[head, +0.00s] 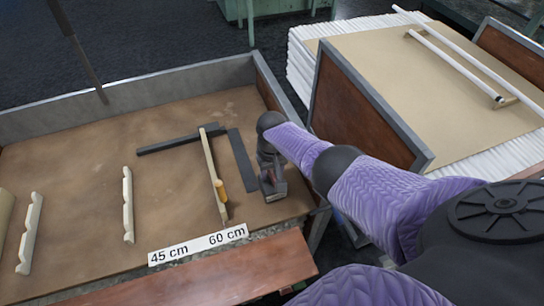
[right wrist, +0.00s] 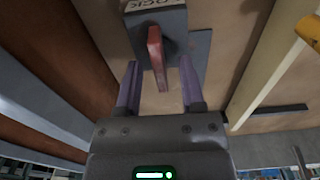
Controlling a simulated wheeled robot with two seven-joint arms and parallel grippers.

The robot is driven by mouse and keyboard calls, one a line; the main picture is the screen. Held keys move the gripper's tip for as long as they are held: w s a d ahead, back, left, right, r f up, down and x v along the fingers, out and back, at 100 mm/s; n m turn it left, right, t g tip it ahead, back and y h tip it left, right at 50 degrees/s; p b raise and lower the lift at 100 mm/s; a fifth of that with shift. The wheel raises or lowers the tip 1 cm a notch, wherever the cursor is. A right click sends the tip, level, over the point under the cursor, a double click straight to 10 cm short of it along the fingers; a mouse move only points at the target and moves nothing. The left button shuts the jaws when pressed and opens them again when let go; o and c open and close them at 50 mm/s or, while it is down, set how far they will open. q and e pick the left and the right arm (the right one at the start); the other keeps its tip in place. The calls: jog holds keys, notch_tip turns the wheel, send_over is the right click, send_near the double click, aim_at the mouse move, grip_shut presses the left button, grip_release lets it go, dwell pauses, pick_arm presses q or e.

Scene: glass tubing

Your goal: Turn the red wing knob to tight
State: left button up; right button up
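The red wing knob (right wrist: 156,55) sits on a dark grey block (right wrist: 178,22), with partly cut-off lettering ending "OCK" above it. In the right wrist view, my right gripper (right wrist: 159,66) is open. Its two purple fingers stand on either side of the knob's lower end, with a visible gap on each side. In the head view my right arm reaches down to the grey block (head: 276,194) at the right end of the bench, and the gripper (head: 268,174) largely hides the knob. My left gripper is in neither view.
The brown bench (head: 90,170) has a raised grey rim. A pale wooden bar (head: 211,170) with a yellow piece (head: 221,188), dark flat strips (head: 240,158) and notched white rests (head: 128,205) lie left of the gripper. A "45 cm / 60 cm" label (head: 198,244) is at the front edge.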

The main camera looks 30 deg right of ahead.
aim_at(272, 173)
notch_tip(272, 173, up, 9)
jog(key=p, duration=0.6)
jog(key=shift+p, duration=0.3)
jog(key=shift+r, duration=0.45)
